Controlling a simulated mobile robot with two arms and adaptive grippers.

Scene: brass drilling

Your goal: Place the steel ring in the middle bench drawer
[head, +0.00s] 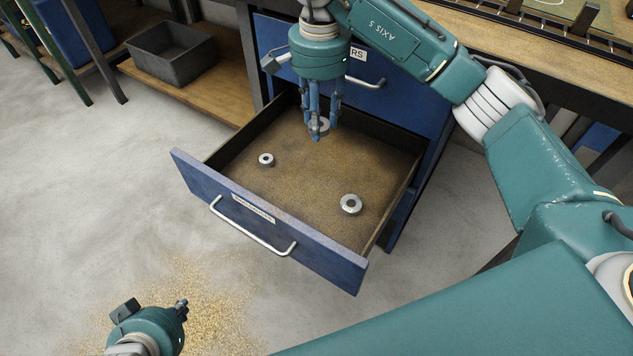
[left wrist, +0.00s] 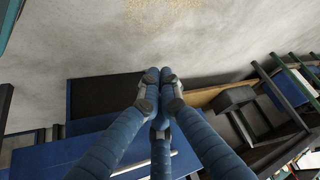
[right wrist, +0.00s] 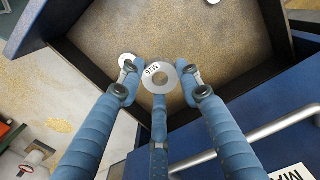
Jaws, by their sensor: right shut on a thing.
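The blue drawer (head: 290,235) is pulled open, with a brown speckled floor. My right gripper (head: 317,130) points down inside its outline at the back, shut on a steel ring (head: 319,124). In the right wrist view this ring (right wrist: 158,85) is between the fingers (right wrist: 160,85) and is marked M16. I cannot tell whether it touches the drawer floor. Two other rings lie in the drawer: a small one (head: 266,160) at left and a larger one (head: 351,204) at right. My left gripper (head: 183,308) is low at the left, its fingertips (left wrist: 160,78) together and empty.
A closed blue drawer front with a handle (head: 366,82) is above the open drawer. A grey bin (head: 172,54) stands on a wooden shelf at left. The bench top (head: 480,25) is at upper right. Brass-coloured chips (head: 215,295) lie on the floor, which is otherwise clear in front.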

